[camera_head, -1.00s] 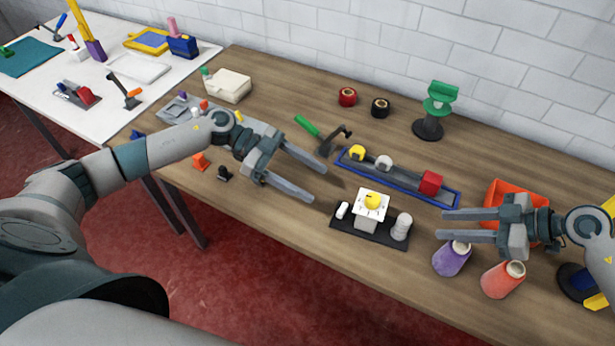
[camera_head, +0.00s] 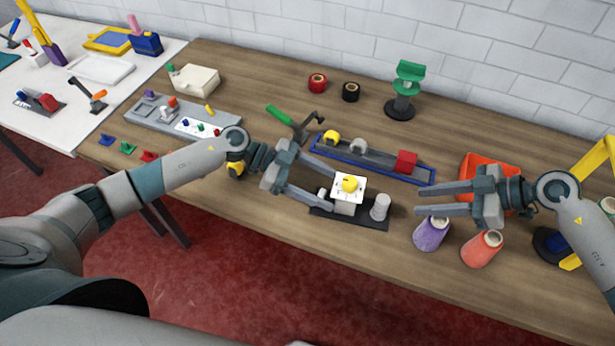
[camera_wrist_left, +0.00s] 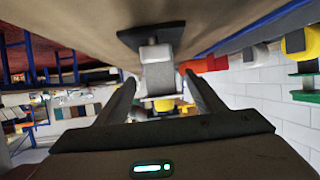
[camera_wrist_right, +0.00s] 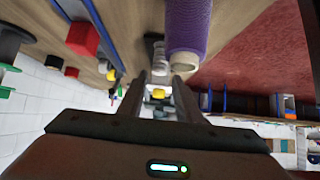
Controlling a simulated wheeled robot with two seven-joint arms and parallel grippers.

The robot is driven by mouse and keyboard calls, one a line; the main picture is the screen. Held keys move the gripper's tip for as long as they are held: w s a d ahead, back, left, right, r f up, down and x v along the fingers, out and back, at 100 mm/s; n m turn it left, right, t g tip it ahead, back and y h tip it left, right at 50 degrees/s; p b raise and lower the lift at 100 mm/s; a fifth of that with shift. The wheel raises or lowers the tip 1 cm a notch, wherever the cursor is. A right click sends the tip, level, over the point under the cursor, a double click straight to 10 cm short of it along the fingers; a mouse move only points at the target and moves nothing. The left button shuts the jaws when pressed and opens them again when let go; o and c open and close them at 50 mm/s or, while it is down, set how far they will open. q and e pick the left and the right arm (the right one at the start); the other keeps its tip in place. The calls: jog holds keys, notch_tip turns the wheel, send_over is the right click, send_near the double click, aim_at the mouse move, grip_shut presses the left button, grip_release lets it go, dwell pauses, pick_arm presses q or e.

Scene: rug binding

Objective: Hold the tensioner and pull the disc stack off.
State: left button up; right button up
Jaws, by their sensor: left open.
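The tensioner appears to be the device on a dark base plate (camera_head: 322,212), with a grey-white block under a white square plate and a yellow knob (camera_head: 350,184). A ribbed pale grey stack (camera_head: 380,207), apparently the disc stack, stands upright at its right end. A small white cylinder is at the left end. My left gripper (camera_head: 331,191) is open just left of the block; in the left wrist view the block (camera_wrist_left: 158,76) lies ahead between the fingers. My right gripper (camera_head: 418,200) is open and empty, right of the stack and above the purple cone.
A purple cone (camera_head: 432,234) and a coral cone (camera_head: 482,250) stand right of the tensioner. An orange bin (camera_head: 472,163) is behind the right gripper. A blue-edged tray (camera_head: 378,172) with a red block lies behind the tensioner, and a green-handled tool (camera_head: 281,116) farther left.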

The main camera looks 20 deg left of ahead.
aim_at(348, 198)
pick_arm(q)
jog(key=x, duration=0.6)
jog(key=shift+d+f, duration=0.15)
jog(key=shift+d, duration=0.05)
